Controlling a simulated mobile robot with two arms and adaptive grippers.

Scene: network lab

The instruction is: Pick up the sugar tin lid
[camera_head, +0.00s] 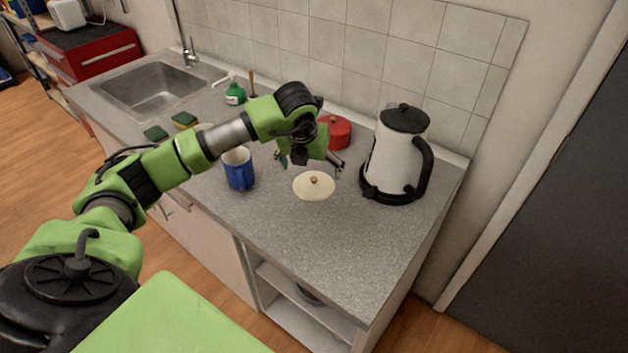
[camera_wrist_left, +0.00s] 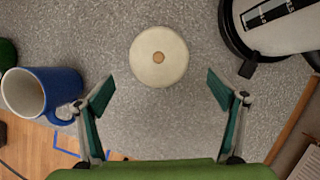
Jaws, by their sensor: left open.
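The sugar tin lid (camera_head: 314,186) is a round cream disc with a small wooden knob, lying on the grey counter. In the left wrist view the lid (camera_wrist_left: 159,56) is seen from above, beyond and between the fingertips. My left gripper (camera_head: 310,163) is above the counter near the lid's far edge, with its fingers spread and empty. The left wrist view shows the open fingers (camera_wrist_left: 160,88) clear of the lid on both sides. My right gripper is not in view.
A blue mug (camera_head: 239,169) stands left of the lid, and a white kettle (camera_head: 398,155) with a black handle stands to its right. A red container (camera_head: 336,132) is behind the gripper. A green bottle (camera_head: 235,94), sponges (camera_head: 184,120) and sink (camera_head: 150,88) are farther left. The counter's front right is clear.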

